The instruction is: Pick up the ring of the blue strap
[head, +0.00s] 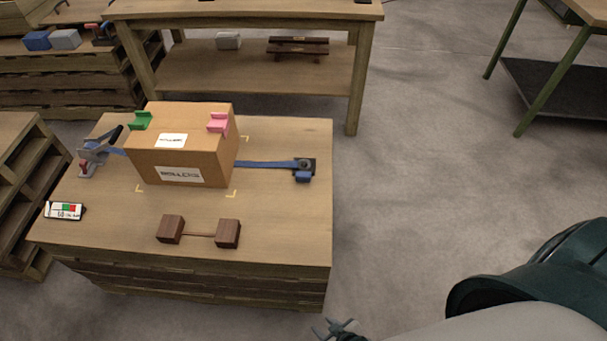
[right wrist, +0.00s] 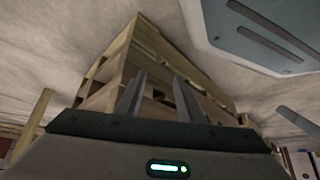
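A blue strap (head: 265,164) runs along the wooden pallet-like table from behind the cardboard box (head: 180,158) to a small dark fitting (head: 305,164) near the right edge. A round, ring-like part seems to lie on that fitting, but it is too small to make out clearly. A blue end piece (head: 303,177) is just in front of it. My right gripper (head: 338,327) is low at the bottom edge of the head view, beyond the table's front right corner and well away from the strap. In the right wrist view its two fingers (right wrist: 161,95) stand apart with nothing between them. My left gripper is out of view.
Green (head: 141,121) and pink (head: 218,123) corner pieces sit on the box. A grey ratchet (head: 92,155) is at the left. A brown wooden piece with two blocks (head: 198,232) and a white labelled device (head: 65,210) lie in front.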

